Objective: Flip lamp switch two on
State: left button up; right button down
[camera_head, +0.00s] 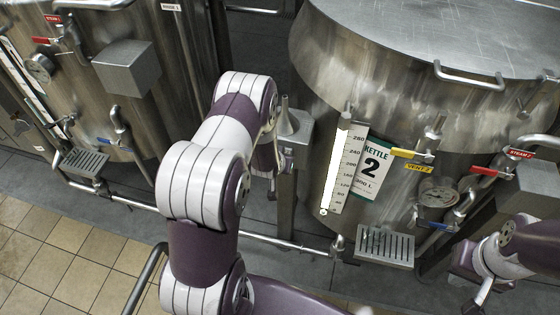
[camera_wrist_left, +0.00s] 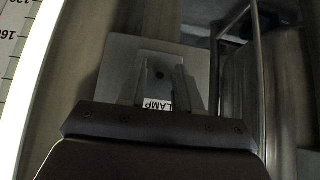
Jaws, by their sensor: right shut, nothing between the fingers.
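A grey box (camera_head: 299,132) stands on a post left of the kettle marked 2 (camera_head: 372,168). A small pale cone-shaped piece (camera_head: 286,116) shows at its left side; I cannot tell whether it is the switch lever. In the left wrist view, the grey box (camera_wrist_left: 118,62) carries a white label (camera_wrist_left: 158,103) reading LAMP. My left gripper (camera_wrist_left: 160,72) is in front of this box, its fingers apart on either side of the label. In the head view, my left arm largely hides this gripper. My right gripper (camera_head: 484,291) is shut and empty at the lower right.
A sight gauge (camera_head: 343,170), a yellow-handled valve (camera_head: 411,155), a red-handled valve (camera_head: 487,171) and a dial (camera_head: 437,198) sit on the kettle's front. A slotted shelf (camera_head: 385,247) projects below. Another steel kettle (camera_head: 85,75) stands left. Tiled floor (camera_head: 60,260) is clear at lower left.

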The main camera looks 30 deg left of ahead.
pick_arm(q)
jog(key=v, duration=1.2)
jog(key=shift+s+r, duration=0.2)
jog(key=shift+r, duration=0.05)
jog(key=shift+d, duration=0.1)
